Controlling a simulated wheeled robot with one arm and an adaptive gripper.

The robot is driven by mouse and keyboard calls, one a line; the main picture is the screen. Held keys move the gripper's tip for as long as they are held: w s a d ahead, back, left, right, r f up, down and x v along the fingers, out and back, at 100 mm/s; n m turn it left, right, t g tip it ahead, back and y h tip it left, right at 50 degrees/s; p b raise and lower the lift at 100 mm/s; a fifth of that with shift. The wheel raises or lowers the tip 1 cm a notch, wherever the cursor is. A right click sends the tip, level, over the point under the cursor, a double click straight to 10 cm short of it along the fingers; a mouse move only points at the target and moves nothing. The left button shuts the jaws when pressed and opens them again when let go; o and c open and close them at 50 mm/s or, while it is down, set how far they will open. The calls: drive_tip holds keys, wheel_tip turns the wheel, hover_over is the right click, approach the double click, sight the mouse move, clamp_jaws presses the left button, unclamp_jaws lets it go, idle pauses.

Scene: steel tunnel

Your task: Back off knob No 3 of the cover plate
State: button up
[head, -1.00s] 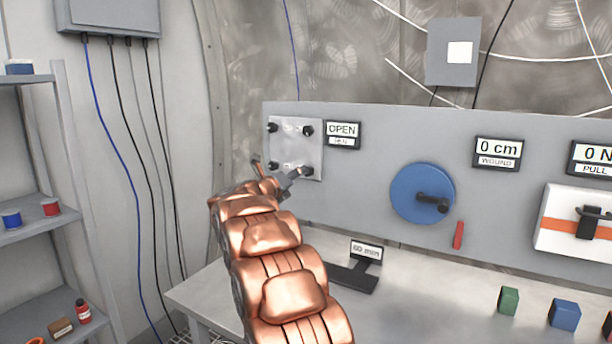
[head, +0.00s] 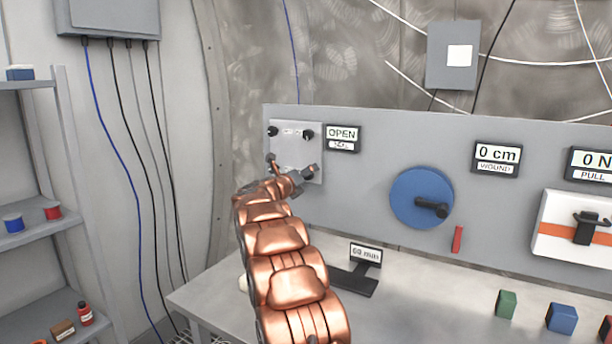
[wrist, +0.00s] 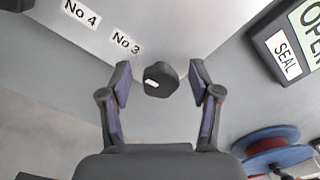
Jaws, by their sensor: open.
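The grey cover plate (head: 292,150) is on the panel's left end, with dark knobs at its upper left (head: 272,131) and upper right (head: 308,134). My gripper (head: 292,166) is at its lower edge, largely hiding the lower knobs. In the wrist view, knob No 3 (wrist: 158,80) is dark with a white mark, below the "No 3" label (wrist: 126,43). My gripper (wrist: 160,75) is open, one finger on each side of it, with visible gaps. The "No 4" label (wrist: 81,14) is at upper left, and another knob (wrist: 15,4) shows at the corner.
An "OPEN / SEAL" display (head: 342,138) is just right of the plate. A blue wheel with a black handle (head: 422,197) is farther right. A "60 mm" sign (head: 365,254) stands on the bench below. Shelves (head: 40,228) stand at left.

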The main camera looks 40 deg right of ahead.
drive_tip(key=shift+c, duration=0.3)
drive_tip(key=c, duration=1.1)
drive_tip(key=shift+n, duration=1.5)
drive_tip(key=n+p, duration=0.4)
drive_tip(key=p, duration=0.1)
drive_tip(key=shift+r+n, duration=0.1)
drive_tip(key=shift+n, duration=0.2)
drive_tip(key=n+p, duration=0.2)
drive_tip(key=shift+n+p, duration=0.3)
drive_tip(key=shift+n, duration=0.1)
drive_tip(key=n+p, duration=0.4)
drive_tip(key=shift+f+n, duration=0.3)
drive_tip(key=shift+f, duration=0.1)
